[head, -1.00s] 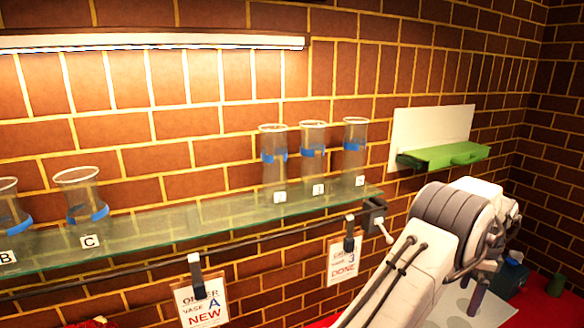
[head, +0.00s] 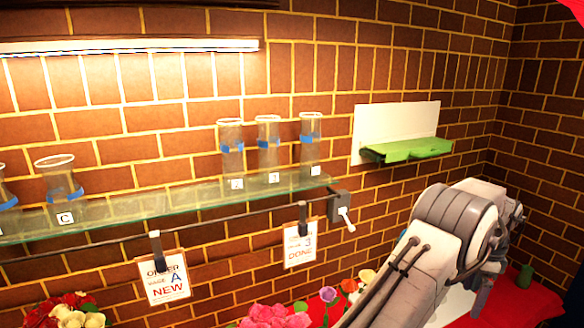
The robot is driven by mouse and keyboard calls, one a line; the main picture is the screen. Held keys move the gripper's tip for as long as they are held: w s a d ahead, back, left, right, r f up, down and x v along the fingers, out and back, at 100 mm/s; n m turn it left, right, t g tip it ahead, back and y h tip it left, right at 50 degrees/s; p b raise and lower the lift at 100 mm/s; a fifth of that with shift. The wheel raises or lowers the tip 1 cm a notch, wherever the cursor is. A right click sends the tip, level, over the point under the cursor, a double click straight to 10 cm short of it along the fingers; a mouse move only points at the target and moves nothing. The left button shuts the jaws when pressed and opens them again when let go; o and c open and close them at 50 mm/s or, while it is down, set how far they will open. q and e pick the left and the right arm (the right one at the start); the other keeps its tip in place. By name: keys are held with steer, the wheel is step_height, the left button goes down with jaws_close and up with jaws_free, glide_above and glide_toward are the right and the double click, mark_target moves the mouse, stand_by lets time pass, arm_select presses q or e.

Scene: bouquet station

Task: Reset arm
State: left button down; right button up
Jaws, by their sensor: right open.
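My right arm (head: 410,270) rises from the bottom edge at the right of the head view and bends over in front of the brick wall. My right gripper (head: 484,292) is partly hidden behind the arm's own links, low at the right. It is open, and I see nothing held in it. It is to the right of the glass shelf and the flowers, above the red table. My left gripper and arm are not in view.
A glass shelf (head: 130,207) holds several glass vases with blue bands. Order cards (head: 165,280) hang from a rail below it. A green tray (head: 405,149) juts from the wall. Pink flowers (head: 275,317) and red flowers (head: 62,304) stand low in front.

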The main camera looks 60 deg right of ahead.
steer(key=w+a+r+n, duration=0.15)
steer(key=w+n, duration=0.25)
steer(key=w, duration=0.8)
steer(key=w+a+f+n, duration=0.15)
steer(key=w+n, duration=0.25)
steer(key=w, duration=0.7)
steer(key=w+a+r+n, duration=0.2)
steer(key=w+n, duration=0.2)
steer(key=w, duration=0.8)
steer(key=w+a+n+t+h, duration=0.1)
steer(key=w+a+n, duration=0.6)
steer(key=w+a, duration=0.65)
steer(key=a+f+n+t+y, duration=0.15)
steer(key=a+n, duration=1.25)
steer(key=a, duration=1.7)
steer(key=s+a+f+n+b, duration=0.2)
steer(key=s+a+f+b, duration=0.2)
steer(key=f+b, duration=0.3)
steer(key=s+a+f+n+g+b, duration=0.1)
steer(key=s+a+f+n+b, duration=0.2)
steer(key=s+a+f+b, duration=0.2)
steer(key=s+a+f+n+g+b, duration=0.1)
steer(key=s+a+f+n+b, duration=0.2)
steer(key=f+b, duration=0.8)
steer(key=s+a+b, duration=0.1)
steer(key=a+b, duration=0.1)
steer(key=b, duration=0.3)
steer(key=shift+s+a, duration=0.25)
steer(key=shift+a, duration=0.15)
